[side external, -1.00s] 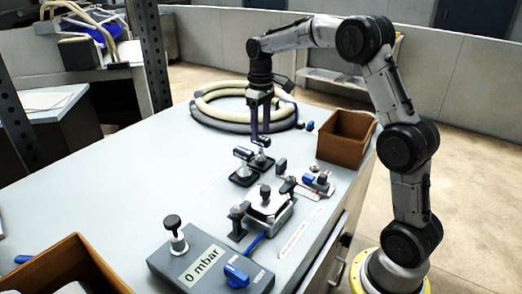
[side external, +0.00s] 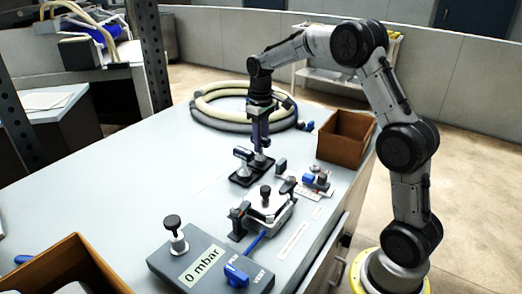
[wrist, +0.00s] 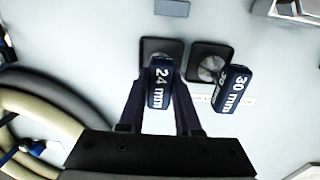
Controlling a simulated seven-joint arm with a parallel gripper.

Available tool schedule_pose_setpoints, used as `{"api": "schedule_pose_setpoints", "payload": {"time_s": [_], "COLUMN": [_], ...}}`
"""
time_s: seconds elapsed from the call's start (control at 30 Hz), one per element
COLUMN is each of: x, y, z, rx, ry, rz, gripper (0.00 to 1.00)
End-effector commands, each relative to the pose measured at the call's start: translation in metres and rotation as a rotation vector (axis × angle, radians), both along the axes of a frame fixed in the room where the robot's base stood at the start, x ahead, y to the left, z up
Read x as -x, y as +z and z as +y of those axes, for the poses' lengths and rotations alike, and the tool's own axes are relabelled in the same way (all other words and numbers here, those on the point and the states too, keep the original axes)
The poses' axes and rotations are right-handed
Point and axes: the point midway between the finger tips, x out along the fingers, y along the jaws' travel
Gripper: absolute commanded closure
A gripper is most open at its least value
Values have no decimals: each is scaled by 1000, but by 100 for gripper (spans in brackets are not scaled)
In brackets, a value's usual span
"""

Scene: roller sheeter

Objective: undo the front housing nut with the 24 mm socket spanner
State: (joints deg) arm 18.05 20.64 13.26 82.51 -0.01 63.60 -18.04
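The 24 mm socket spanner (wrist: 160,82) has a dark blue handle with a white label. It stands in the left of two dark square holders (wrist: 160,50) in the wrist view. My gripper (wrist: 161,92) is lowered around its handle, one finger on each side. The fingers look open, and any contact is hard to make out. In the side view my gripper (side external: 260,150) points straight down over the holders and hides most of this spanner. The clamped housing (side external: 266,204) sits nearer the camera; I cannot make out which knob or nut is its front nut.
The 30 mm spanner (wrist: 232,88) stands close beside, in the other holder. A brown box (side external: 346,137) is at the right edge and coiled hose (side external: 215,123) lies behind. A grey "0 mbar" unit (side external: 210,262) is at the front.

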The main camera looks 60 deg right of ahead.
Motion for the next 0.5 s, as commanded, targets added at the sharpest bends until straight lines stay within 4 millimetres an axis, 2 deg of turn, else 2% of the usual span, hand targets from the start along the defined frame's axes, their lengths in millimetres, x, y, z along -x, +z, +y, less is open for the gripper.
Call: {"api": "schedule_pose_setpoints", "payload": {"time_s": [0.03,0.1,0.5], "x": [0,0,-1], "y": [0,0,2], "z": [0,0,0], "rx": [0,0,1], "ry": [0,0,0], "rz": [0,0,-3], "gripper": [90,100,100]}}
